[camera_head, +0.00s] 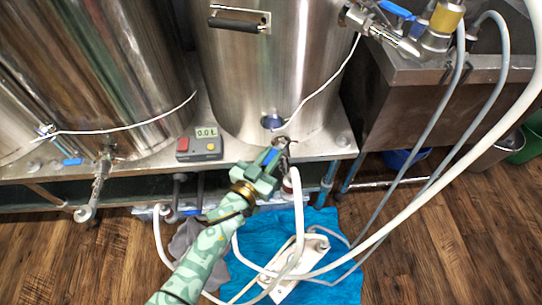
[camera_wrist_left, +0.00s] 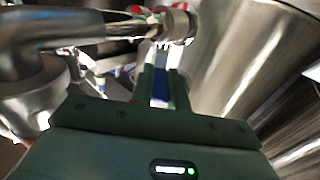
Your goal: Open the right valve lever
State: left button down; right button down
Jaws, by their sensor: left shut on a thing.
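The right valve lever (camera_head: 270,156) is a small blue handle at the foot of the middle steel kettle. My left gripper (camera_head: 267,166), pale green, reaches up to it from below and is shut on it. In the left wrist view the blue lever (camera_wrist_left: 160,88) shows between the two green fingers (camera_wrist_left: 162,90). The steel valve body (camera_wrist_left: 172,24) shows just beyond the fingertips. Much of the valve is hidden by my gripper in the head view. My right gripper is not in view.
A left kettle valve has its own blue lever (camera_head: 72,161). White hoses (camera_head: 420,195) cross on the right. A blue cloth (camera_head: 335,280) and a white pump (camera_head: 300,268) lie on the floor.

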pick_arm(q)
jog(key=c, duration=1.4)
grip_release()
jog(key=shift+o, duration=0.2)
jog(key=shift+a, duration=0.1)
